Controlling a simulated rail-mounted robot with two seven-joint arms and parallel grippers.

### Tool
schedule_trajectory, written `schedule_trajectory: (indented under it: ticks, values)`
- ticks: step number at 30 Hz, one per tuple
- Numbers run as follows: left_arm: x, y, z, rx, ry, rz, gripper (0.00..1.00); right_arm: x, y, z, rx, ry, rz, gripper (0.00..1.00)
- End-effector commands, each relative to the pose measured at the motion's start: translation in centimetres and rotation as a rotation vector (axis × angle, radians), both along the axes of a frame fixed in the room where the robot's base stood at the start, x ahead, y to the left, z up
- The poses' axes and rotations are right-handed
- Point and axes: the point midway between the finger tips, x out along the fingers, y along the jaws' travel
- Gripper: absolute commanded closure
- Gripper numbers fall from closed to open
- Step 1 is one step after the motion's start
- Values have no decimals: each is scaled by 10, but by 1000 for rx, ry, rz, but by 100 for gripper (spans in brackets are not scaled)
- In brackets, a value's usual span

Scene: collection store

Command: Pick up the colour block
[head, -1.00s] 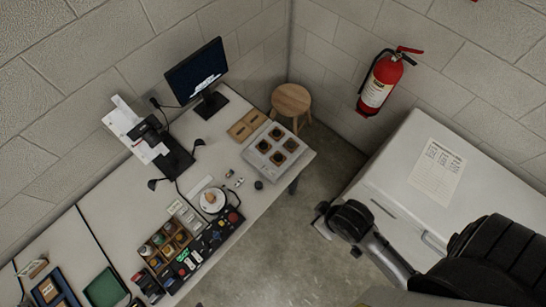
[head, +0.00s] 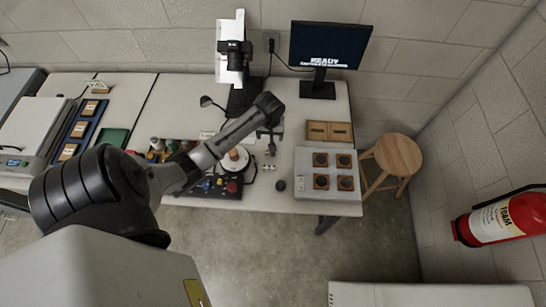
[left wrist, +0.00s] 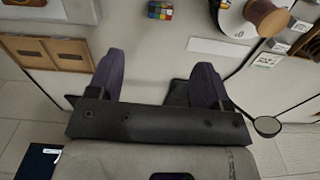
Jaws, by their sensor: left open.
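The colour block (left wrist: 160,10) is a small cube with several coloured squares, at the top edge of the left wrist view. It stands on the pale table, beyond my fingertips and between them sideways. My left gripper (left wrist: 155,75) is open and empty over the table. In the head view my left gripper (head: 269,132) is above the table, behind a few small items too small to tell apart. My right gripper is not in view.
A white round plate (left wrist: 235,28) with a brown spool (left wrist: 267,17) is close to the block. A wooden tray (head: 330,131) and a grey tray (head: 309,187) with square pieces lie to the right. A monitor (head: 330,46) and a camera stand (head: 236,62) are behind.

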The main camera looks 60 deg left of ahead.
Motion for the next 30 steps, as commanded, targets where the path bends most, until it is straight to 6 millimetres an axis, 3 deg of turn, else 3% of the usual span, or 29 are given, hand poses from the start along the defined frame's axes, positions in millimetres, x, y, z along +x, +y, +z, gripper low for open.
schedule_trajectory:
  ticks: [12,23,30]
  values:
    - [4,7,-66,-12,4,43,28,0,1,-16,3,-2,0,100]
    - [4,7,-90,-10,4,41,28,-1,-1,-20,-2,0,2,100]
    - [4,3,-120,-10,4,41,28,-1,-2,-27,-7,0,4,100]
